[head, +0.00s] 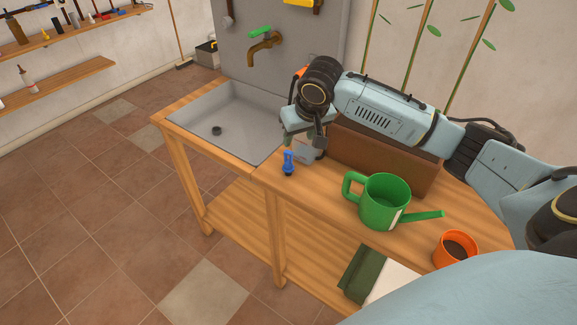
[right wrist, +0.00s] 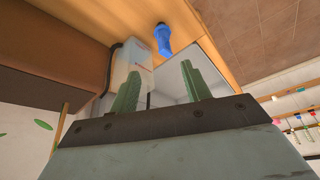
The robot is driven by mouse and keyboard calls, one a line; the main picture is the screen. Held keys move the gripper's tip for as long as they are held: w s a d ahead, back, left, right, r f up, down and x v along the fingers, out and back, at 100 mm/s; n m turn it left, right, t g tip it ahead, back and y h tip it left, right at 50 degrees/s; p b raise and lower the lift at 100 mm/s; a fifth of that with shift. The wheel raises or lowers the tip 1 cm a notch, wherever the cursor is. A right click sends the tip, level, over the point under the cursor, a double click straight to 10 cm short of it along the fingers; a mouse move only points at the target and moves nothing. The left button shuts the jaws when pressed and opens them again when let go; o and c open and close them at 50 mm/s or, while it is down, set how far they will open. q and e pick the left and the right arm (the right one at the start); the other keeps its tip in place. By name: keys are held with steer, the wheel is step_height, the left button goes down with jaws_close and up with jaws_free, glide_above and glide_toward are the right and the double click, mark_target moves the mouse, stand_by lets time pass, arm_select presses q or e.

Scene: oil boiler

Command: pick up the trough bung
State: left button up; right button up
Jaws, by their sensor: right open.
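A small blue piece with a ring-like top and dark foot (head: 288,163) stands on the wooden bench just right of the grey trough (head: 245,112); its blue body also shows in the right wrist view (right wrist: 163,40). A small dark round piece (head: 217,131) lies on the trough's floor; I cannot tell whether it is a drain or a bung. My right gripper (head: 303,132) hangs above the bench near the blue piece. In the right wrist view its green fingers (right wrist: 160,85) stand apart with nothing held between them. My left gripper is out of view.
A pale container (head: 307,151) stands close beside the blue piece, before a brown box (head: 385,158). A green watering can (head: 384,202) and an orange pot (head: 456,248) stand further right. A brass tap (head: 264,42) juts over the trough.

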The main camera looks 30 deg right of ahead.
mark_target(290, 154)
steer(key=x, duration=0.7)
steer(key=shift+a+b, duration=0.15)
steer(key=shift+b, duration=0.25)
steer(key=shift+a+b+x, duration=0.15)
steer(key=shift+b+x, duration=0.05)
steer(key=shift+x, duration=1.15)
steer(key=shift+a+b+x, duration=0.1)
steer(key=shift+b+x, duration=0.1)
steer(key=shift+x, duration=1.1)
steer(key=shift+c, duration=0.2)
jaws_close()
